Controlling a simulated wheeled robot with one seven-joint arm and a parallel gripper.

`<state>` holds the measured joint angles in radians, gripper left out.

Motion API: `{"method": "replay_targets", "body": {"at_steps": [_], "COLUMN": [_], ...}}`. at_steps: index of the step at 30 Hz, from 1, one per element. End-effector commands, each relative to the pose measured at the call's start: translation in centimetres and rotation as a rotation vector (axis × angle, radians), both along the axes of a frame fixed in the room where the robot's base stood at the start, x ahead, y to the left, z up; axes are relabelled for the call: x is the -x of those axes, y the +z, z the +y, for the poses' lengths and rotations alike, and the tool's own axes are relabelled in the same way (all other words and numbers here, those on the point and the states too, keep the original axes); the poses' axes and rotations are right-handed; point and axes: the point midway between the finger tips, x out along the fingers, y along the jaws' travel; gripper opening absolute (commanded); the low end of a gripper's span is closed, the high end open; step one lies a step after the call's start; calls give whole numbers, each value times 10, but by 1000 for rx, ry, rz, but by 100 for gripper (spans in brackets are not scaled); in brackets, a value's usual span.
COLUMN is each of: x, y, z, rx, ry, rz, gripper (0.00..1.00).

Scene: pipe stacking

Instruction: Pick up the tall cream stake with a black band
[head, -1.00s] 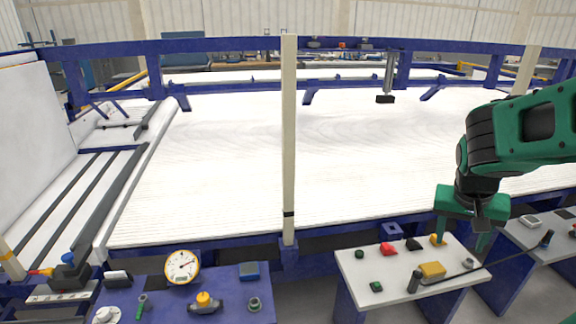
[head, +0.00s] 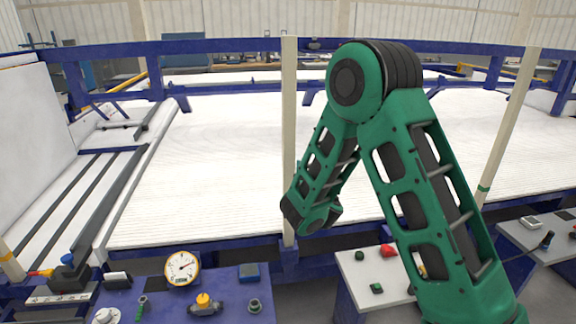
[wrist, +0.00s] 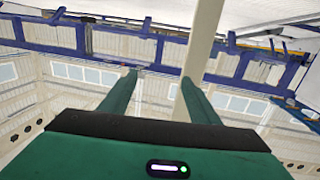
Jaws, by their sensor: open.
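The tall cream stake (head: 289,110) stands upright at the near edge of the big white bed in the head view. My arm covers part of its lower length, and the black band is hidden now. In the wrist view a cream stake (wrist: 206,35), seemingly the same one, runs past the tip of the right finger, and part of it shows between the fingers. My gripper (wrist: 158,78) is open with nothing clasped. Whether the stake touches the finger, I cannot tell. The gripper itself is hidden in the head view.
Another cream stake with a green band (head: 485,188) stands at the right. A blue bench (head: 235,306) with a dial gauge (head: 181,267) is at the front left. A white-topped table (head: 352,270) with small parts is partly behind my arm. Blue rails frame the bed.

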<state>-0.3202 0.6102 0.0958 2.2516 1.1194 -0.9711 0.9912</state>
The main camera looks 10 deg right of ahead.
Motion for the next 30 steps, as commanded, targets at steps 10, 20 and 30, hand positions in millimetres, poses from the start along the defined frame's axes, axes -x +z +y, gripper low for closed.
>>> {"method": "replay_targets", "body": {"at_steps": [10, 20, 30], "x": [-13, -50, -70], "y": [-12, -12, -11], "z": [54, 53, 55], "rx": [-6, -6, -5], "ry": [134, 132, 133], "rz": [-50, -50, -49], "gripper": [56, 56, 56]}}
